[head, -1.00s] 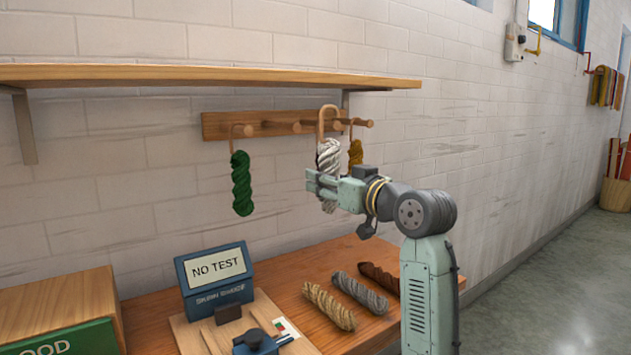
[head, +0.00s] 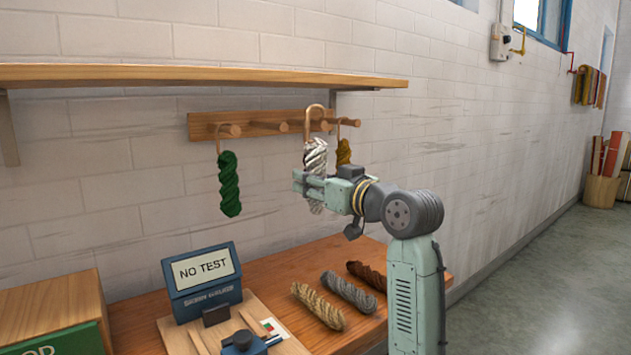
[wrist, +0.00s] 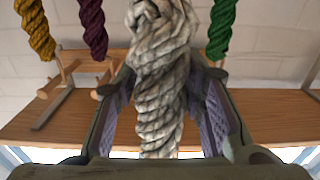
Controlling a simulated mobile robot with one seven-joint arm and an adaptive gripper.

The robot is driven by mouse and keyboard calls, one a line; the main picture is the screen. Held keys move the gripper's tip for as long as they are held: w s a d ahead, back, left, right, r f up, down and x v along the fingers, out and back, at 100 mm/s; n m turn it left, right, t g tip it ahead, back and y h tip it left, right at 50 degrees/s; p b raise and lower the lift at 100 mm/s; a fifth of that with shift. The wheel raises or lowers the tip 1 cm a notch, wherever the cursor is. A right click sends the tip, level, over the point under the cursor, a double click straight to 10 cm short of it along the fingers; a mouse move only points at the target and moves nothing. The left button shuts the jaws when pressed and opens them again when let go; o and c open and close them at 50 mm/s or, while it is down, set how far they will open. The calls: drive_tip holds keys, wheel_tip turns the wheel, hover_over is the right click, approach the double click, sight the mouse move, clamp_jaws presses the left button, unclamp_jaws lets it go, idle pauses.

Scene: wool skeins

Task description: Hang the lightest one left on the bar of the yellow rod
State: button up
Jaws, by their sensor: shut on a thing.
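My gripper (head: 312,187) is shut on a white skein (head: 316,158) that has a tan loop (head: 316,110) at its top. The skein hangs upright in front of the peg rack (head: 262,123), its loop at about peg height. I cannot tell whether the loop touches a peg. The white skein also fills the middle of the wrist view (wrist: 160,75), between the fingers. A mustard-yellow skein (head: 343,152) hangs at the rack's right end, just right of the white one. A green skein (head: 229,184) hangs at the left end. A purple skein (wrist: 93,28) shows only in the wrist view.
Tan (head: 318,306), grey (head: 348,292) and brown (head: 367,275) skeins lie on the table (head: 265,262). A blue "NO TEST" display (head: 202,280) stands left of them. A wooden shelf (head: 200,76) juts out above the rack. The rack's middle is partly hidden behind the white skein.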

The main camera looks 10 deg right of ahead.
drive_tip(key=shift+s+a, duration=0.4)
drive_tip(key=shift+a, duration=0.3)
drive_tip(key=shift+s+a, duration=0.35)
drive_tip(key=shift+a, duration=0.35)
drive_tip(key=b+v, duration=0.1)
drive_tip(key=v, duration=1.3)
drive_tip(key=shift+f, duration=0.1)
